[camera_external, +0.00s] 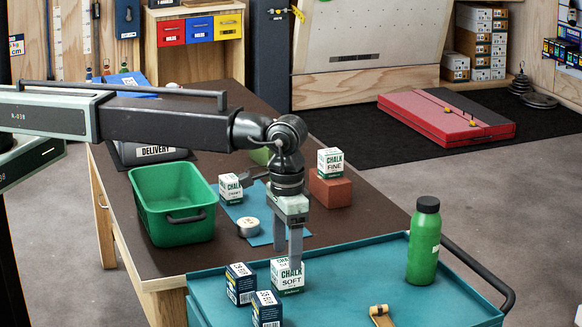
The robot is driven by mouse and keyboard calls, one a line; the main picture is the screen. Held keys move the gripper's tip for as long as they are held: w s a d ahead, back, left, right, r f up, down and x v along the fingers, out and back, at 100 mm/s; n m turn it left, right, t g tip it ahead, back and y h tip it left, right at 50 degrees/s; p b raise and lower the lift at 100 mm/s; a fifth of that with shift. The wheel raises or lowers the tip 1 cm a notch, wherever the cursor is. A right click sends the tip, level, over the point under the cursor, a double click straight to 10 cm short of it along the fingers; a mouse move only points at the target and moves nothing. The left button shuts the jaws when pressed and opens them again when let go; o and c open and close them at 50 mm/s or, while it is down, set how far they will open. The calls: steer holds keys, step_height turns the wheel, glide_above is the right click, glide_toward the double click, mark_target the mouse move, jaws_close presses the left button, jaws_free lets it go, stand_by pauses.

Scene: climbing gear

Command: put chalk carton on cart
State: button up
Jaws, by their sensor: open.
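A white and green chalk carton marked SOFT (288,280) stands upright on the teal cart (345,297). My gripper (288,254) points straight down at this carton with its jaws open. One finger overlaps the carton's upper part in the picture; I cannot tell whether it touches. A second chalk carton (230,190) stands on a blue mat (261,237) on the dark table. A third, marked FINE (330,161), stands on a red-brown block (330,190).
Two dark blue boxes (240,284) (266,312) stand left of the carton on the cart. A green bottle (424,245) and a wooden-handled item (381,316) are to the right. A green bin (172,205) and a round tin (248,227) are on the table.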

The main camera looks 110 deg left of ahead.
mark_target(287, 262)
step_height(287, 262, up, 6)
steer(key=p, duration=0.4)
steer(key=s+d+m, duration=0.3)
steer(key=s+m, duration=0.1)
steer(key=s, duration=1)
steer(key=s+d+m, duration=0.3)
steer(key=s+m, duration=0.2)
steer(key=s, duration=0.9)
steer(key=shift+d, duration=0.3)
